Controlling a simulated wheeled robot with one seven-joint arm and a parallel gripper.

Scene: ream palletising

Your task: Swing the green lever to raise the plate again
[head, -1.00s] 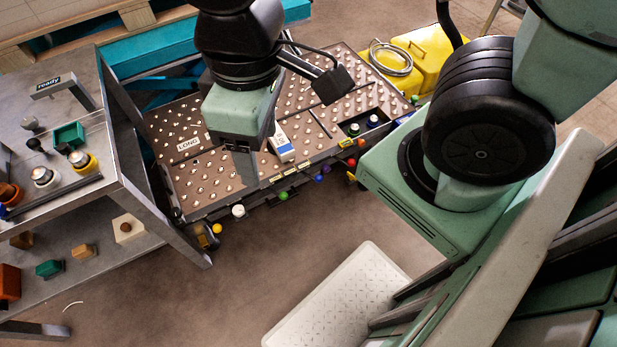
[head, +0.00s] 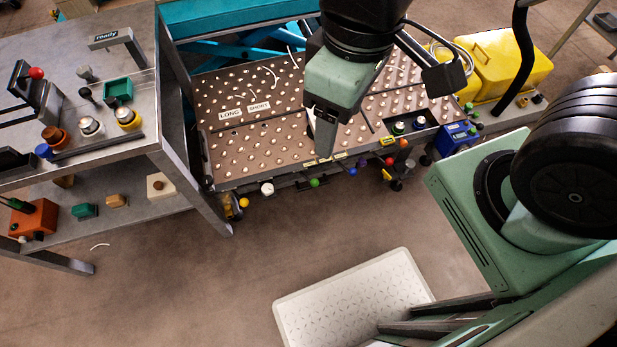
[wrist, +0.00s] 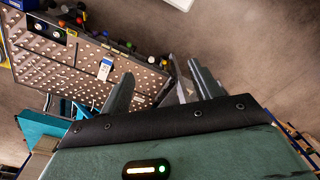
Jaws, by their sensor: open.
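The green lever shows as a small green ball knob (head: 314,182) at the front edge of the studded brown plate (head: 255,145), between a white knob (head: 267,188) and a blue one (head: 351,170). My gripper (head: 324,152) points down above the plate's front edge, a little behind and right of the green knob in the head view, apart from it. In the wrist view my gripper (wrist: 165,82) has its two fingers spread with nothing between them. The plate (wrist: 75,65) lies to the left there. The lever's shaft is hard to make out.
A yellow knob (head: 244,202) and an orange knob (head: 403,143) stand along the same edge. A grey bench (head: 180,130) with small parts is close on the left. A yellow case (head: 505,60) stands back right.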

